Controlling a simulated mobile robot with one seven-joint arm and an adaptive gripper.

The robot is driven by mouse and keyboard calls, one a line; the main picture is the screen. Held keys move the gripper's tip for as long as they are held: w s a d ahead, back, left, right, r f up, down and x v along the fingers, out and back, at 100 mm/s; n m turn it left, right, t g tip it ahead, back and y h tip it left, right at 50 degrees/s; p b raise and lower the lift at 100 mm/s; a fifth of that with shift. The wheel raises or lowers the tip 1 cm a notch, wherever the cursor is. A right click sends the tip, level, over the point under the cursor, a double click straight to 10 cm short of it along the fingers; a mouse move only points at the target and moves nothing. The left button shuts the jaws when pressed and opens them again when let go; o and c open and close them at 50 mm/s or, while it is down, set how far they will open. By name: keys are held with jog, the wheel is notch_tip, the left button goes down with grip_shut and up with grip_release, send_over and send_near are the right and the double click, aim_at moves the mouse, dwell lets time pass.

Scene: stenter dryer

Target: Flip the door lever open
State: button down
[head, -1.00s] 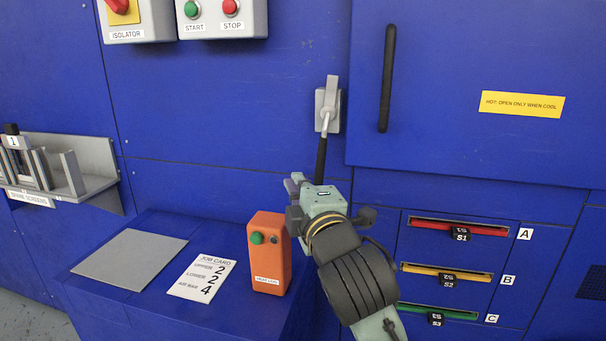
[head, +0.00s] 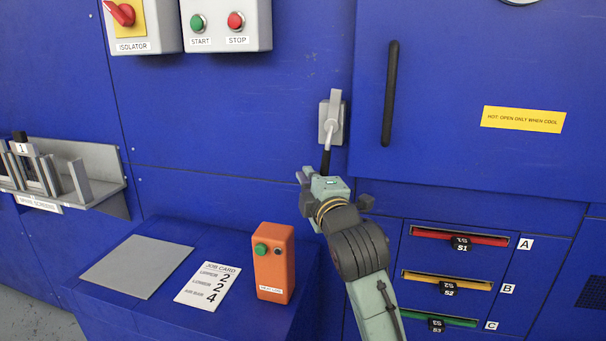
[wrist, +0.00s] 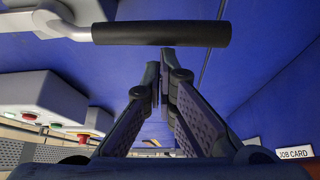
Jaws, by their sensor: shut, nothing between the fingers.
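The door lever (head: 333,122) is a grey arm on a grey plate, left of the blue door (head: 470,120), with a black grip (head: 325,160) pointing down. In the wrist view the black grip (wrist: 165,34) lies across the top of the picture, joined to the grey lever arm at its left. My gripper (head: 307,174) is at the lower end of the grip in the head view. It also shows in the wrist view (wrist: 161,62), with its fingers together and empty. The tips are close to the grip; I cannot tell whether they touch it. My gripper hides the grip's lower end in the head view.
An orange box (head: 273,262) with a green button, a job card (head: 207,285) and a grey plate (head: 137,266) are on the blue ledge below. The START/STOP box (head: 226,25) is above left. Slots A, B and C (head: 459,237) are at right.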

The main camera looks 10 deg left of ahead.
jog(key=shift+d+f+n+g, duration=0.15)
jog(key=shift+d+n+g, duration=0.15)
jog(key=shift+d+n, duration=0.55)
jog(key=shift+d, duration=0.2)
jog(key=shift+w+m, duration=0.1)
jog(key=shift+m, duration=0.15)
